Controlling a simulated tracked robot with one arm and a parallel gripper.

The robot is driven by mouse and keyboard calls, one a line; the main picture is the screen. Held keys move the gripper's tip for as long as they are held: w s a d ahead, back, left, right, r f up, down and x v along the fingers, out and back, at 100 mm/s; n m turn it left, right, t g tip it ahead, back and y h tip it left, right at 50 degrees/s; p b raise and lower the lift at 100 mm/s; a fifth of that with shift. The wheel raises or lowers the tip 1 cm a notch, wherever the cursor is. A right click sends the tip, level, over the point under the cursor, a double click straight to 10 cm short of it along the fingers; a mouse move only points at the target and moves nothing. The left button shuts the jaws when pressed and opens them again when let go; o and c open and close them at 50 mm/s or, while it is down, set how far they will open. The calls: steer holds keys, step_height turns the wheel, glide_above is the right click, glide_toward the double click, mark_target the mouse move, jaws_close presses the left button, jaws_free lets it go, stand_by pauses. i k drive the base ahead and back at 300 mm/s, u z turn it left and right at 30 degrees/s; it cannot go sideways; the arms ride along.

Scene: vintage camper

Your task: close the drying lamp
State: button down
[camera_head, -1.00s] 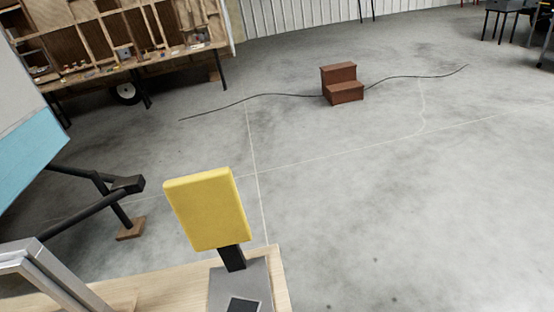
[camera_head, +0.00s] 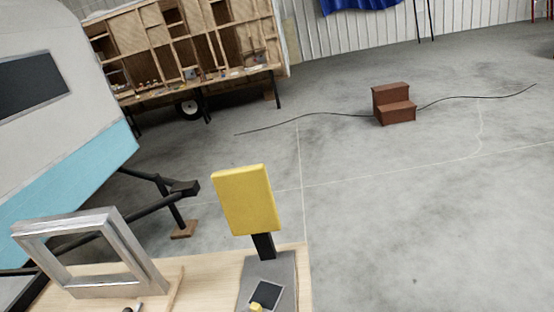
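What looks like the drying lamp stands on the wooden bench at the bottom middle. Its yellow rectangular head (camera_head: 246,199) is raised nearly upright on a short black stem (camera_head: 264,246). The stem rises from a grey base (camera_head: 284,277) with a dark square plate (camera_head: 265,296) set in its top. A small yellow piece (camera_head: 256,307) shows at the bottom edge by the plate. The head is clear of the base. My gripper is not in view.
The pale wooden bench (camera_head: 205,270) carries a silver metal frame (camera_head: 130,240) left of the lamp. A white and turquoise camper (camera_head: 100,160) with a black tow bar stands at left. Brown steps (camera_head: 394,104) stand on the open grey floor, with an opened wooden-framed trailer (camera_head: 190,50) behind.

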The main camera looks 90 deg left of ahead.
mark_target(245, 193)
steer(key=z, duration=0.05)
steer(key=i, duration=2.65)
steer(key=u, duration=3.35)
steer(key=i, duration=1)
steer(key=u, duration=0.05)
